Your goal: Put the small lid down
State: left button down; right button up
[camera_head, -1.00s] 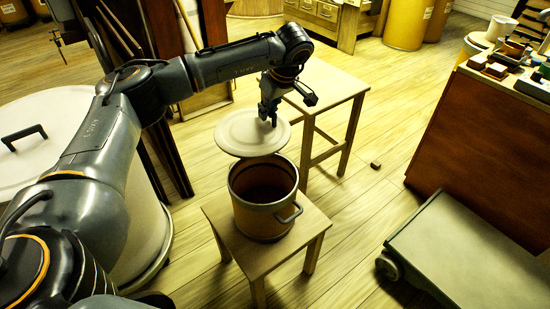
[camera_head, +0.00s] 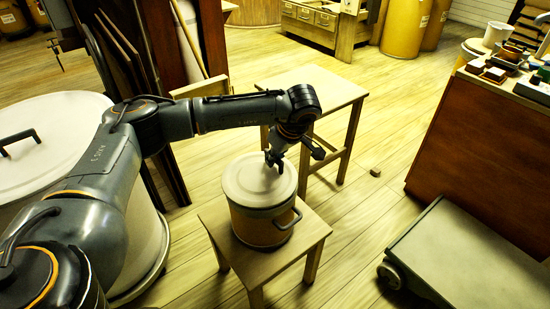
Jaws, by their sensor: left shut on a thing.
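The small lid (camera_head: 250,187), a pale round disc, covers the top of a tan pot (camera_head: 258,230) with a dark side handle. Whether it rests on the rim or hovers just above it I cannot tell. The pot stands on a low wooden stool (camera_head: 302,257). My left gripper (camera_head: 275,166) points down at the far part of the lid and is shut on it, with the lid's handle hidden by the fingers. My right gripper does not show.
A second wooden stool (camera_head: 318,86) stands bare behind the pot. A large white-lidded container (camera_head: 62,140) is at the left. A low cart (camera_head: 455,250) and a brown cabinet (camera_head: 470,150) with clutter on top stand at the right. A small block (camera_head: 375,172) lies on the floor.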

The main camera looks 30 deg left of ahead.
pick_arm(q)
jog(key=shift+f, duration=0.2)
jog(key=c, duration=1.4)
grip_release()
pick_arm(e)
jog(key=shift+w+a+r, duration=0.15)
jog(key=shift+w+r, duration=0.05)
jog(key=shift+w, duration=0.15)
pick_arm(q)
jog(key=shift+r, duration=0.15)
